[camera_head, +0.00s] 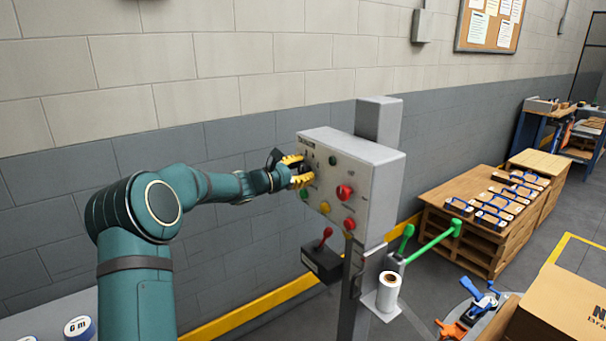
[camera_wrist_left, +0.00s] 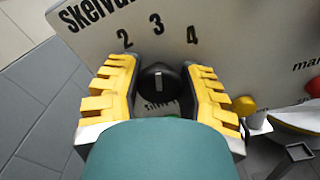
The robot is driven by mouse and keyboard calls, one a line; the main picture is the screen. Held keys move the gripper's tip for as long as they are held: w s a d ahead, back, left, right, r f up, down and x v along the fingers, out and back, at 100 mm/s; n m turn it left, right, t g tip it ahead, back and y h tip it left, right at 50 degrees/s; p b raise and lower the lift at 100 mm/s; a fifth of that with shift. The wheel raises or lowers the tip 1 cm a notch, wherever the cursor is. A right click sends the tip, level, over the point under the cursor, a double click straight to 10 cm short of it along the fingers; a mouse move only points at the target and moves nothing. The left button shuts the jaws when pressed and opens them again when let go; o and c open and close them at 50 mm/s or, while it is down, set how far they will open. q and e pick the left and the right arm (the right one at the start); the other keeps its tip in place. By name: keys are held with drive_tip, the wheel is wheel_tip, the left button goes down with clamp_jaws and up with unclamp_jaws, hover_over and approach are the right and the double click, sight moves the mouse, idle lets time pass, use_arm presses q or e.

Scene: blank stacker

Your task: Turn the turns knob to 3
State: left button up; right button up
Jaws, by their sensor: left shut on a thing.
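The turns knob (camera_wrist_left: 158,83) is black and round with a white pointer line. In the left wrist view its line points up toward the printed 3, between the 2 and the 4. The label below the knob is partly hidden. My left gripper (camera_head: 295,172) reaches the face of the grey control box (camera_head: 382,185) at its left part. In the left wrist view the yellow fingers of my left gripper (camera_wrist_left: 158,95) stand on both sides of the knob, shut on it. In the head view the gripper hides the knob. My right gripper is not in view.
Red buttons (camera_head: 345,192), a yellow button (camera_head: 325,208) and a green button sit on the box face near my gripper. Below hang a red-handled lever box (camera_head: 322,258) and a white roll (camera_head: 388,291). A green lever (camera_head: 434,241) and pallets (camera_head: 460,225) are at right.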

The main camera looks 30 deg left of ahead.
use_arm(q)
drive_tip(key=shift+r, duration=0.15)
drive_tip(key=o, duration=1.2)
drive_tip(key=shift+w+d, duration=0.1)
drive_tip(key=shift+s+a, duration=0.3)
drive_tip(key=shift+s, duration=0.15)
drive_tip(key=v, duration=1.1)
drive_tip(key=shift+d, duration=0.1)
